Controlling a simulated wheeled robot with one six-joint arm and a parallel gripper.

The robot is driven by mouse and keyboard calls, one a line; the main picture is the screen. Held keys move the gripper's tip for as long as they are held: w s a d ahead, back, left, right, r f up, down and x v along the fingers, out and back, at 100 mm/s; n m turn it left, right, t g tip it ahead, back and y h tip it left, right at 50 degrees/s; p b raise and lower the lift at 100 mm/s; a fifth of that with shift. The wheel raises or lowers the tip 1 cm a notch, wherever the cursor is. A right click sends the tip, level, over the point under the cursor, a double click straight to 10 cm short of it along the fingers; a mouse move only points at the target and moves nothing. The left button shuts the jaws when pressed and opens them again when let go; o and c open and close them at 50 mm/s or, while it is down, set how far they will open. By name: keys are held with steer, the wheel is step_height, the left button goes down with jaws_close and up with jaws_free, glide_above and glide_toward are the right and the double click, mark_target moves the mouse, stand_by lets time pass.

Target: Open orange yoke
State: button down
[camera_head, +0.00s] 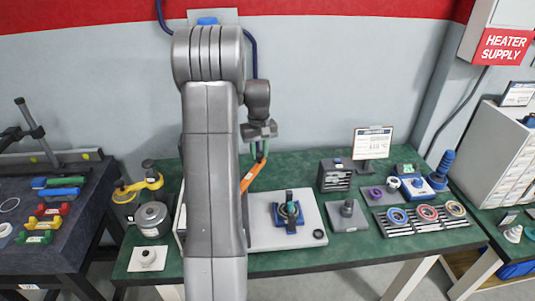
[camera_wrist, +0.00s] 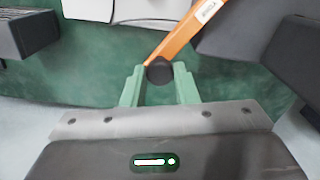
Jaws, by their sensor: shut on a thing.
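The orange yoke (camera_head: 253,176) is a flat bar that slopes up to the right over the white base plate in the head view; my arm hides its lower end. In the wrist view the orange bar (camera_wrist: 184,34) carries a white label and ends at a dark round knob (camera_wrist: 159,70). My gripper (camera_head: 260,153) is at the upper end of the yoke. In the wrist view my gripper's green fingers (camera_wrist: 159,84) stand on either side of the dark knob and are shut on it.
The white base plate (camera_head: 308,236) carries a blue fixture (camera_head: 288,213) right of the yoke. A grey block (camera_head: 347,217), a dark box (camera_head: 334,177) and a rack with coloured rings (camera_head: 421,219) stand farther right. A yellow-armed device (camera_head: 140,184) stands left of my arm.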

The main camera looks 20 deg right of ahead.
steer(key=shift+w+a+n, duration=0.75)
steer(key=shift+a+n, duration=0.05)
steer(key=c, duration=1.1)
jaws_free()
steer(key=shift+c, duration=0.2)
step_height(320, 180, up, 14)
steer(key=b, duration=0.1)
steer(key=shift+f, duration=0.1)
